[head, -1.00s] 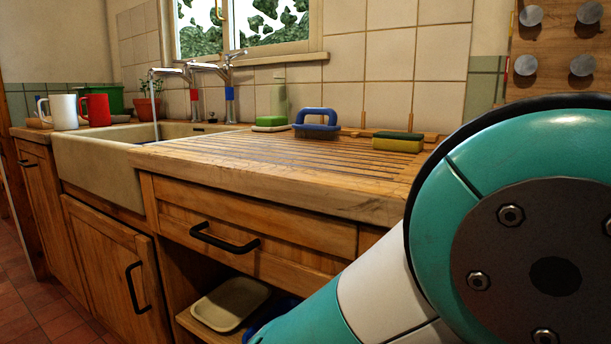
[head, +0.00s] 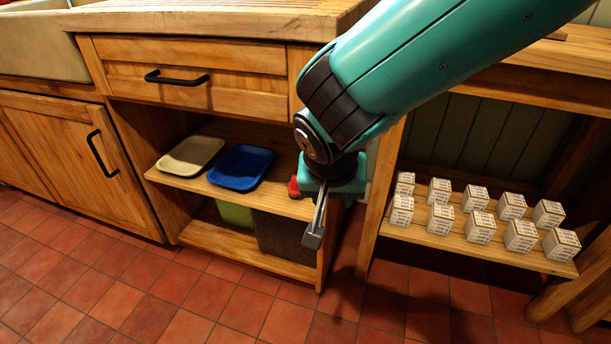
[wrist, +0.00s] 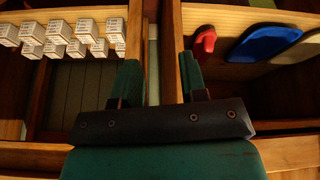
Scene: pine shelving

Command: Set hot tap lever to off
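The hot tap lever is not in view now; neither tap shows in the head or wrist view. A corner of the pale sink (head: 40,48) shows at the top left of the head view. My gripper (head: 316,222) hangs pointing down in front of the open shelf unit, far to the right of the sink. In the wrist view, its two fingers (wrist: 160,78) stand apart with nothing between them.
A cream tray (head: 190,156), a blue tray (head: 241,167) and a small red object (head: 293,187) lie on the shelf beside my gripper. Several white boxes (head: 480,228) stand on the right shelf. The tiled floor (head: 230,310) in front is clear.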

